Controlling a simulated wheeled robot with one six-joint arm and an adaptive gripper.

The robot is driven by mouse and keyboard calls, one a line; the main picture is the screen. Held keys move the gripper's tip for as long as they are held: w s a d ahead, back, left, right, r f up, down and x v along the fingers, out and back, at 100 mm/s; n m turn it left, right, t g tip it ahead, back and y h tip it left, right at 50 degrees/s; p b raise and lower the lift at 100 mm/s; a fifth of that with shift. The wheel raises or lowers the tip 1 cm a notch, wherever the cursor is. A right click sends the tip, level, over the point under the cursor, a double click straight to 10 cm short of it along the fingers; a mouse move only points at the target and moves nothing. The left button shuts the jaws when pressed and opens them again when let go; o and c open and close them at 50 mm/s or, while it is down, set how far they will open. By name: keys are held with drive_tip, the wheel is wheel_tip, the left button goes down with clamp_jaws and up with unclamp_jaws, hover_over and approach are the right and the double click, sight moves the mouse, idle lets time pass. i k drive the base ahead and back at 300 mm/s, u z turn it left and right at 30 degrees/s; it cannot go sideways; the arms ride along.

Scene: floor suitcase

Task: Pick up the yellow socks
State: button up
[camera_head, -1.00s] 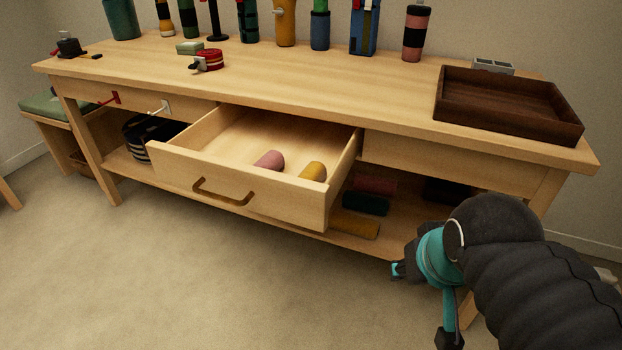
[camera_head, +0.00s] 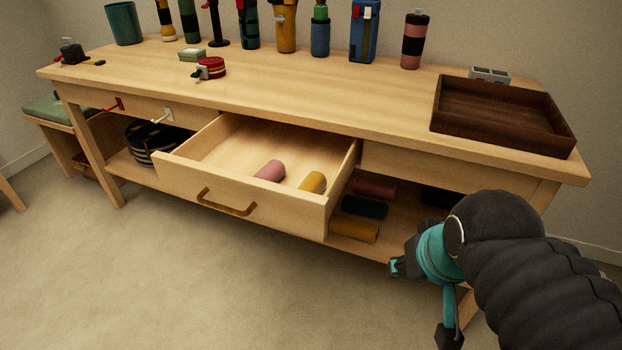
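A rolled yellow bundle (camera_head: 312,182), which looks like the yellow socks, lies in the open drawer (camera_head: 240,180) near its front right corner. A pink roll (camera_head: 270,171) lies to its left, apart from it. Another mustard-yellow roll (camera_head: 353,231) lies on the lower shelf under the drawer's right side. My gripper (camera_head: 421,301), with teal and dark fingers, is at the lower right, in front of the table and to the right of the drawer. Its fingers are spread, with nothing seen between them. My dark arm hides part of the table's right leg and shelf.
Dark green (camera_head: 364,207) and dark red (camera_head: 374,187) rolls lie on the lower shelf. A brown wooden tray (camera_head: 505,145) sits on the tabletop's right end. Several bottles stand along the back. A striped basket (camera_head: 152,142) is below at left. The floor in front is clear.

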sight(316, 181)
drive_tip(key=k, duration=0.5)
drive_tip(key=u, duration=1.95)
drive_tip(key=i, duration=1.45)
drive_tip(key=z, duration=2.15)
